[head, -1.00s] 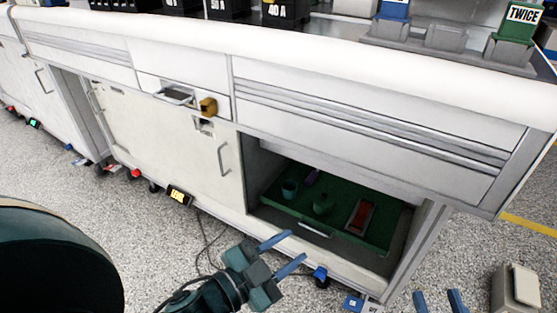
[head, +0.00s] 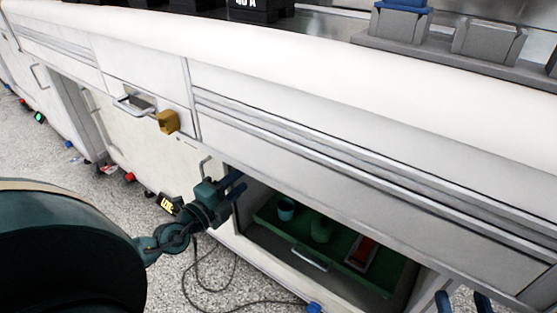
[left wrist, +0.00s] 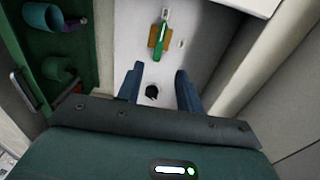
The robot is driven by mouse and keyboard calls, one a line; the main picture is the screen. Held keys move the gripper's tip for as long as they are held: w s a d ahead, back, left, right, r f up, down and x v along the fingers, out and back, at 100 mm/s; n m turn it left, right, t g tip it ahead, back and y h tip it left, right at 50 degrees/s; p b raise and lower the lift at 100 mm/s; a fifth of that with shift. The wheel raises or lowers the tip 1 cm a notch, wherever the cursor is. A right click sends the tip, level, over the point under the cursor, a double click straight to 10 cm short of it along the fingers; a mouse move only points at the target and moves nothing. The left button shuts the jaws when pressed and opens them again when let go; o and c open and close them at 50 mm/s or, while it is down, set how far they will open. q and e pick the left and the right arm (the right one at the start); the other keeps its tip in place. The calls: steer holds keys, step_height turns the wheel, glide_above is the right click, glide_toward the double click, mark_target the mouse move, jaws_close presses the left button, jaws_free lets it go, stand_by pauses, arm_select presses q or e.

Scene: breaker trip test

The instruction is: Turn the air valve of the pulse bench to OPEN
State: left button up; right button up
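In the left wrist view a green lever (left wrist: 162,38) stands on an orange-brown plate on a pale panel. It looks like the air valve, but no OPEN marking can be read. My left gripper (left wrist: 160,84) is open and empty, its two blue fingers apart and pointing toward the panel below the lever, not touching it. In the head view my left gripper (head: 236,185) is at the upper left edge of the bench's open compartment; the lever is hidden there. My right gripper (head: 463,302) shows only its blue fingertips, apart and empty, at the lower right.
The compartment holds a green tray (head: 283,233) with a blue cup (head: 286,209), a green vessel (head: 320,230) and a red-topped item (head: 361,252). A cable (head: 200,290) lies on the floor.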

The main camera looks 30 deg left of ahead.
arm_select(q)
steer(key=w+d, duration=0.1)
steer(key=w, duration=1.2)
steer(key=shift+c, duration=0.5)
jaws_close()
